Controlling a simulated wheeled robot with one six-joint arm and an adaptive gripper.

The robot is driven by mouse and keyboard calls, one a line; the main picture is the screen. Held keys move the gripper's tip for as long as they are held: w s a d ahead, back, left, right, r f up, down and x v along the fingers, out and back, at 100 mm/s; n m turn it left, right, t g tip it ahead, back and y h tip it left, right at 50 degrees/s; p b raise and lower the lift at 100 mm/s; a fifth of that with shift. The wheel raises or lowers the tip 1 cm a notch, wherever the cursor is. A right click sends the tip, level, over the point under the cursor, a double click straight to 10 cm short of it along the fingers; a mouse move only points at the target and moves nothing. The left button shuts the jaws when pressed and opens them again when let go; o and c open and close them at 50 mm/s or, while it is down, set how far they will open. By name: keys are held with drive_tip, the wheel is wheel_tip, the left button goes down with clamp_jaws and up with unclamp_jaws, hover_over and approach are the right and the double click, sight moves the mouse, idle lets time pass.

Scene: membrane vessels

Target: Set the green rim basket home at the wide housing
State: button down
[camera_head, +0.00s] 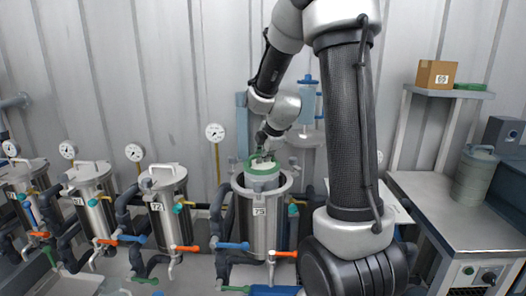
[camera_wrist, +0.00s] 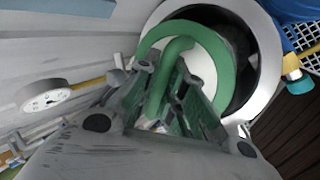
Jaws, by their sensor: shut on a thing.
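The green rim basket (camera_head: 262,168) has a green ring, a green handle and a pale body. It is at the open mouth of the wide steel housing (camera_head: 258,225), with its rim above the housing's rim and its lower part hidden by the housing wall. My gripper (camera_head: 266,154) is above it, shut on the green handle. In the wrist view the gripper (camera_wrist: 172,108) grips the handle, and the green rim (camera_wrist: 220,62) lies inside the housing's pale rim (camera_wrist: 268,85). A dark gap shows on the right side of the basket.
Several lidded steel vessels (camera_head: 168,205) with gauges stand in a row on the left. Pipes with orange and blue valve handles (camera_head: 186,248) run low in front. A bench (camera_head: 440,195) with a grey canister (camera_head: 474,175) stands right. A shelf holds a cardboard box (camera_head: 436,74).

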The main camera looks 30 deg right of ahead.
sight(270, 170)
wheel_tip(270, 170, down, 11)
idle(1.4)
drive_tip(key=shift+f, duration=0.35)
idle(0.6)
drive_tip(key=c, duration=1.4)
unclamp_jaws()
drive_tip(key=shift+c, duration=0.2)
drive_tip(key=v, duration=1.2)
drive_tip(key=shift+w, duration=0.1)
